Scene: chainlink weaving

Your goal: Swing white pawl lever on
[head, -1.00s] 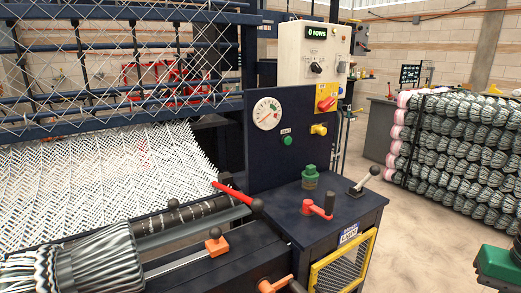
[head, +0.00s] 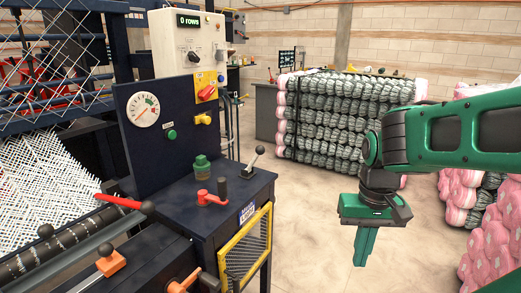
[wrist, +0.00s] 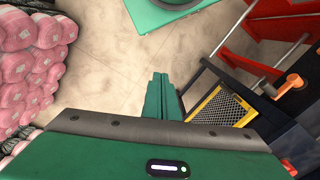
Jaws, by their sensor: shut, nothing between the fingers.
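A pale metal lever with a dark knob (head: 252,160) stands tilted on the navy cabinet top. A red lever with a dark knob (head: 122,202) and an orange-based lever with a dark knob (head: 110,262) are on the machine at lower left. My green gripper (head: 364,250) points down over the floor, right of the cabinet and apart from every lever. Its fingers are together and empty; they also show in the wrist view (wrist: 160,92).
The navy cabinet carries a red crank (head: 210,198), a green jar (head: 202,168) and a yellow mesh guard (head: 245,250). A gauge panel (head: 165,125) rises behind. Stacked mesh rolls (head: 330,120) and pink-ended rolls (head: 490,230) stand behind and right. Floor between is open.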

